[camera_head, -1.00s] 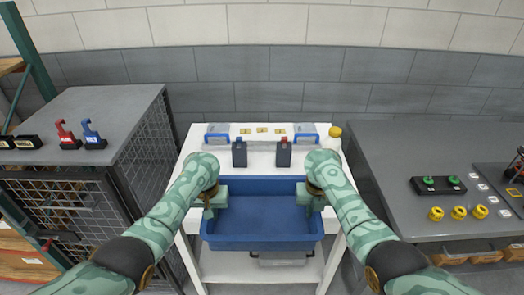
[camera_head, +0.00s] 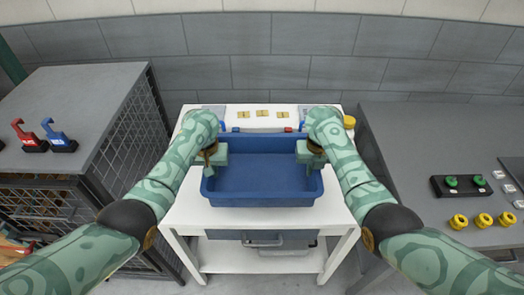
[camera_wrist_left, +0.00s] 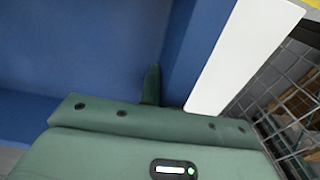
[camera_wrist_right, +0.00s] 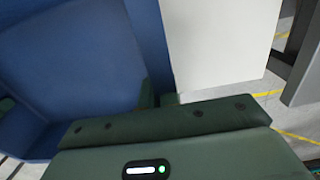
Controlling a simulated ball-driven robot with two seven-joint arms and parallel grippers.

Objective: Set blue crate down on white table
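The blue crate (camera_head: 262,194) is empty and level, over the front half of the white table (camera_head: 190,215). White tabletop shows in front of its front wall. I cannot tell whether its bottom touches the top. My left gripper (camera_head: 214,158) is shut on the crate's left side wall, one finger inside; the crate (camera_wrist_left: 90,50) fills much of the left wrist view. My right gripper (camera_head: 311,155) is shut on the right side wall; the crate (camera_wrist_right: 75,60) also fills the left of the right wrist view.
Yellow labels (camera_head: 262,113) lie at the table's back; the crate mostly hides items there. A yellow-capped bottle (camera_head: 349,122) stands back right. A grey cabinet with red (camera_head: 29,137) and blue (camera_head: 59,136) hooked pieces is left. A grey bench (camera_head: 430,140) is right.

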